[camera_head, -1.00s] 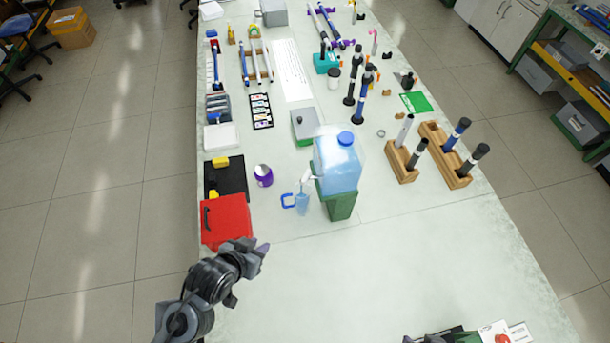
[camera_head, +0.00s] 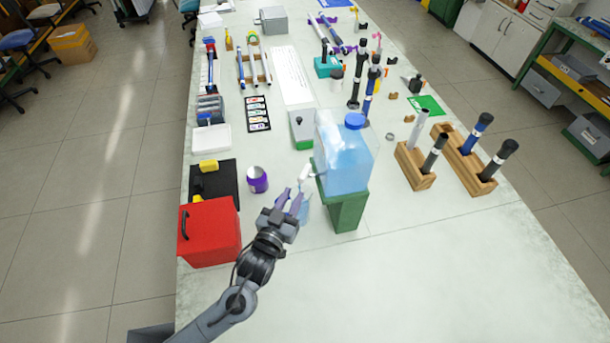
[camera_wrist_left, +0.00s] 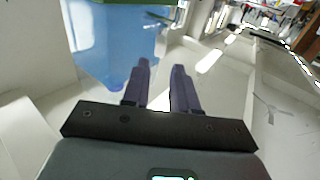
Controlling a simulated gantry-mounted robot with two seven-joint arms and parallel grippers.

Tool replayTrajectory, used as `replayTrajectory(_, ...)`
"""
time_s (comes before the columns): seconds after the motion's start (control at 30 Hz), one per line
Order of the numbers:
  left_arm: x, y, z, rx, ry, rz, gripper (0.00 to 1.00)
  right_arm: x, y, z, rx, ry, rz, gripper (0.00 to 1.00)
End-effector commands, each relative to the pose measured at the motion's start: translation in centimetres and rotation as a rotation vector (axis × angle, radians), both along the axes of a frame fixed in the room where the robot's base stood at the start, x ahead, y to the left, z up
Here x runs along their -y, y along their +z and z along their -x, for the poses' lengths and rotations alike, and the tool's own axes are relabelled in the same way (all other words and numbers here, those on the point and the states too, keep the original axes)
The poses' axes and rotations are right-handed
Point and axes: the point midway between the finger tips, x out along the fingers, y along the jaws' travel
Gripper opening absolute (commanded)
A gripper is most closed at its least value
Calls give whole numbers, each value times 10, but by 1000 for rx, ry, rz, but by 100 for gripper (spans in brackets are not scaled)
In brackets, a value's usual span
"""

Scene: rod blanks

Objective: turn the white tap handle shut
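A blue water tank (camera_head: 345,160) with a blue cap stands on a green stand (camera_head: 348,212). Its small white tap handle (camera_head: 306,172) sticks out at the tank's left side. In the left wrist view a white elongated piece (camera_wrist_left: 212,57), likely the handle, lies ahead and right of the fingers. My left gripper (camera_head: 290,197) is just below and left of the tap, seemingly not touching the handle. Its purple-grey fingers (camera_wrist_left: 160,65) are a little apart with nothing between them. A light blue jug (camera_head: 305,211) below the tap is partly hidden behind the gripper. My right gripper is not in view.
A red box (camera_head: 210,232) stands left of my left gripper, with a black mat (camera_head: 225,185) behind it. A purple cup (camera_head: 257,180) stands close behind the gripper. Wooden rod holders (camera_head: 415,178) are right of the tank. The front of the table is clear.

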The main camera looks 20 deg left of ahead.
Motion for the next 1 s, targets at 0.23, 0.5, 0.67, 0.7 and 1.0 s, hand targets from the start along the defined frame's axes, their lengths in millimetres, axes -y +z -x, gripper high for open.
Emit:
replayTrajectory(0.23,1,2,-39,1,2,-1,28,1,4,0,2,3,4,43)
replayTrajectory(0.5,3,1,-78,0,1,-1,28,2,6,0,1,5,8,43)
replayTrajectory(0.67,4,1,-91,0,0,1,28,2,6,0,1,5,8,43)
replayTrajectory(0.7,4,1,-93,0,0,0,28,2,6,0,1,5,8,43)
replayTrajectory(1.0,4,0,-96,-1,0,1,28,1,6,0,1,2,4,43)
